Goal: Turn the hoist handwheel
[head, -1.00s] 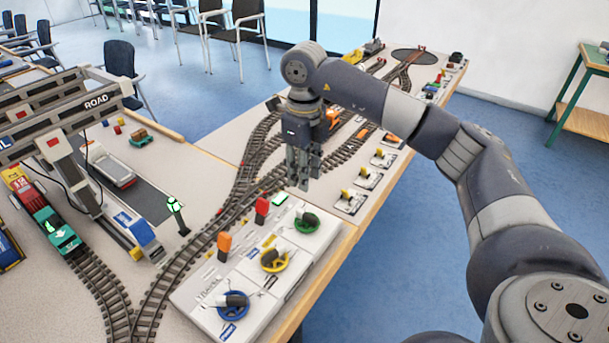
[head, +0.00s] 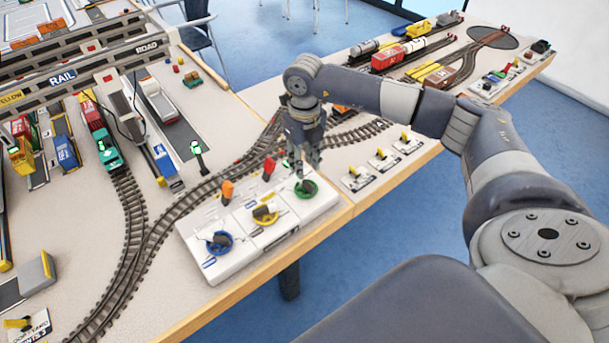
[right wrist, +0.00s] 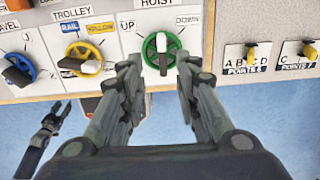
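The hoist handwheel (head: 306,190) is a green ring with a dark grip across it, at the right end of the white control panel (head: 262,264). In the right wrist view the green wheel (right wrist: 147,51) sits under the HOIST label, between UP and DOWN. Its grip is part white, part black and stands roughly upright in that picture. My right gripper (head: 308,163) is just above the wheel in the head view. In the right wrist view its fingers (right wrist: 158,70) are apart and empty, just short of the wheel. My left gripper (right wrist: 58,108) seems to show small below the panel; its opening is unclear.
The yellow trolley wheel (head: 265,215) and blue wheel (head: 219,243) are on the same panel. Orange (head: 227,191) and red (head: 269,168) levers stand behind them. Points switches (head: 356,178) lie to the right. Track (head: 160,222) runs behind the panel.

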